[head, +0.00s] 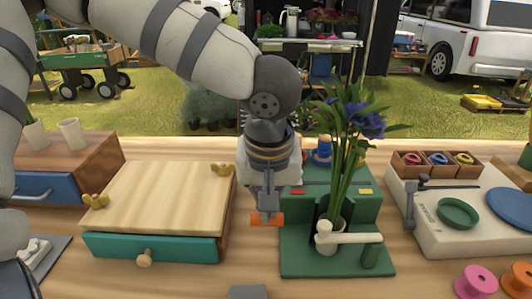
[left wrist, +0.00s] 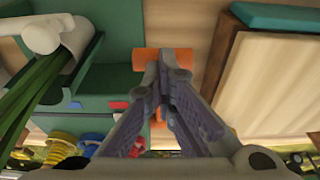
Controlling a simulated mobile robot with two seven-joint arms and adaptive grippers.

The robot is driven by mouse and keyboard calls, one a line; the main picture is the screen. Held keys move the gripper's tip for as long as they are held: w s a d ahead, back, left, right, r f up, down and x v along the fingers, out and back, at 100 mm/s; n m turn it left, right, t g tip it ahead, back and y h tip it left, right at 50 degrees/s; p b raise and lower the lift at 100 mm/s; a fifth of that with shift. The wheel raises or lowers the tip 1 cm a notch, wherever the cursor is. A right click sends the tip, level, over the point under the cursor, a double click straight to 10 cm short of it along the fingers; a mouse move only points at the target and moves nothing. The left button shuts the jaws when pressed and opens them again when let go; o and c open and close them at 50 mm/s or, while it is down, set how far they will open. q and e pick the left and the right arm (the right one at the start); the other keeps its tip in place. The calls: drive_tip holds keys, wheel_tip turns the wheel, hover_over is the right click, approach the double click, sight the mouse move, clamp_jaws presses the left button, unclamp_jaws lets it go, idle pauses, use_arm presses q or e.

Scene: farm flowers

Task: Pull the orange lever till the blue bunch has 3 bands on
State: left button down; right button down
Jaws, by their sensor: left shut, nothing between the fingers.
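The orange lever (head: 266,219) is at the left side of the green banding machine (head: 300,262); it also shows in the left wrist view (left wrist: 165,58). My left gripper (head: 266,207) points down at the lever, its fingers shut and empty. In the left wrist view its fingertips (left wrist: 172,68) are right at the lever's edge; I cannot tell if they touch. The blue bunch (head: 365,118) stands nearly upright in the machine, stems behind a white arm (head: 357,238). I cannot make out any bands on its stems. My right gripper is not in view.
A wooden-topped box (head: 158,195) with a teal drawer stands close on the left. On the right is a pale unit (head: 455,240) with a green dish (head: 458,212) and small boxes of coloured rolls. Pink (head: 475,281) and orange (head: 520,276) spools lie at the front right.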

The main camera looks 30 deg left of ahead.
use_arm(q)
drive_tip(key=shift+f, duration=0.15)
drive_tip(key=shift+s+f, duration=0.15)
drive_tip(key=shift+f, duration=1)
drive_tip(key=w+v, duration=0.1)
drive_tip(key=v, duration=1.4)
drive_tip(key=shift+a+r, duration=0.2)
drive_tip(key=shift+a, duration=0.05)
